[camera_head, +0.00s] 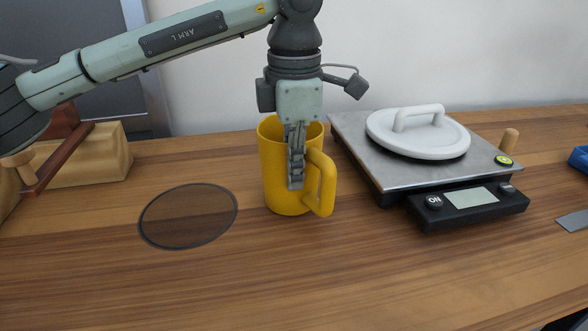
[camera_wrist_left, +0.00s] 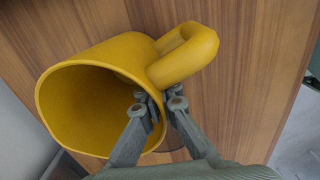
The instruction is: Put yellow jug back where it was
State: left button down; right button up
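The yellow jug (camera_head: 285,180) is upright right of the dark round outline on the wood table, its handle toward the front right. I cannot tell whether its base touches the table. My left gripper (camera_head: 296,180) points down at its handle side. In the left wrist view, the jug (camera_wrist_left: 110,60) shows its open mouth, and the fingers of my left gripper (camera_wrist_left: 158,100) straddle its wall beside the handle, one inside and one outside. The gripper appears shut on that wall. The contact is partly hidden. My right gripper is not in view.
A dark round outlined patch (camera_head: 188,216) lies bare left of the jug. A scale (camera_head: 365,150) with a white lid (camera_head: 418,145) stands close on the right. A wooden block (camera_head: 95,160) is at the left. The table front (camera_head: 260,285) is clear.

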pick_arm(q)
jog(key=c, duration=2.3)
grip_release()
jog(key=o, duration=0.5)
jog(key=shift+o, duration=0.4)
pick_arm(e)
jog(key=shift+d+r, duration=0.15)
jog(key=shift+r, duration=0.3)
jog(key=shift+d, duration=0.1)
pick_arm(q)
jog(key=shift+r, duration=0.2)
notch_tip(320, 180, up, 3)
jog(key=shift+f, duration=0.1)
notch_tip(320, 180, up, 9)
jog(key=shift+s, duration=0.2)
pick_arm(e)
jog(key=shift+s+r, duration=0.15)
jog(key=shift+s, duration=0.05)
